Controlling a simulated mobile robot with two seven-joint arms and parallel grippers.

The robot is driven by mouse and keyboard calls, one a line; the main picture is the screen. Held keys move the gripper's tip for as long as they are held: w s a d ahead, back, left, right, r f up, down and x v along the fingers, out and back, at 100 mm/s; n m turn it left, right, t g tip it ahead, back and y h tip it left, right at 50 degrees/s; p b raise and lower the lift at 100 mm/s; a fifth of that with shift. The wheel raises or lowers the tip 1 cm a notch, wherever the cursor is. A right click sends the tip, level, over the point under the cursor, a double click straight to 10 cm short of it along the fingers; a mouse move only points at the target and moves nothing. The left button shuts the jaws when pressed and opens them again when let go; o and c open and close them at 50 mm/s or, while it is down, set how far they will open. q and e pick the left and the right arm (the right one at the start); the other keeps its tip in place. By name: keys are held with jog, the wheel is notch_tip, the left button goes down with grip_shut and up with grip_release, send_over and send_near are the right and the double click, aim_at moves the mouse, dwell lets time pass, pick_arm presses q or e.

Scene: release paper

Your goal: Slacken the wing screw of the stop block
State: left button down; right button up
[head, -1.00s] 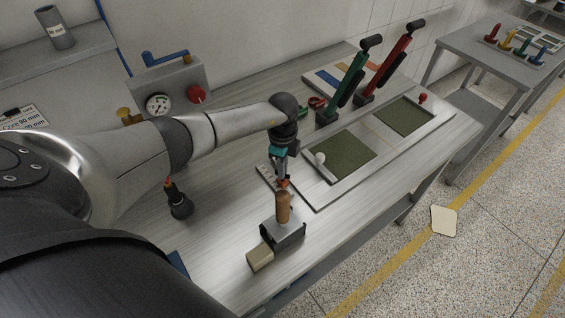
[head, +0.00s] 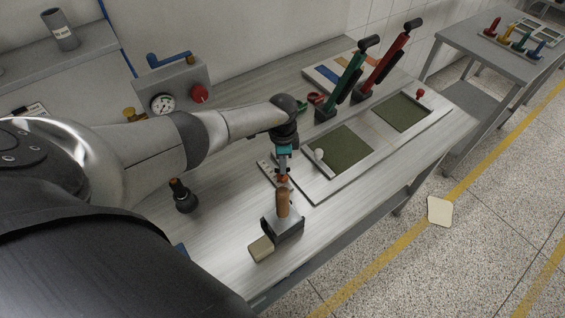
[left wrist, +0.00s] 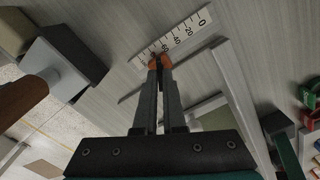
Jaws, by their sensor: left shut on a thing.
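My left gripper (head: 283,178) points down at the bench, with its orange fingertips (left wrist: 160,61) shut at the edge of a white ruled scale (left wrist: 172,40). Only a small dark part shows between the tips; I take it to be the wing screw, but its shape is hidden by the fingers. The stop block cannot be made out under the tips. The scale also shows in the head view (head: 267,171), left of the gripper, beside the framed plate (head: 318,197). My right gripper is in neither view.
A grey block with a wooden handle (head: 283,205) stands just in front of the gripper, beside a beige block (head: 261,249). A dark knob-like tool (head: 184,196) stands to the left. Green (head: 352,75) and red (head: 390,63) levers stand behind. Bare bench lies at front left.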

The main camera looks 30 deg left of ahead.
pick_arm(q)
jog(key=c, duration=1)
grip_release()
notch_tip(320, 180, up, 15)
jog(key=p, duration=0.2)
jog(key=shift+r, duration=0.15)
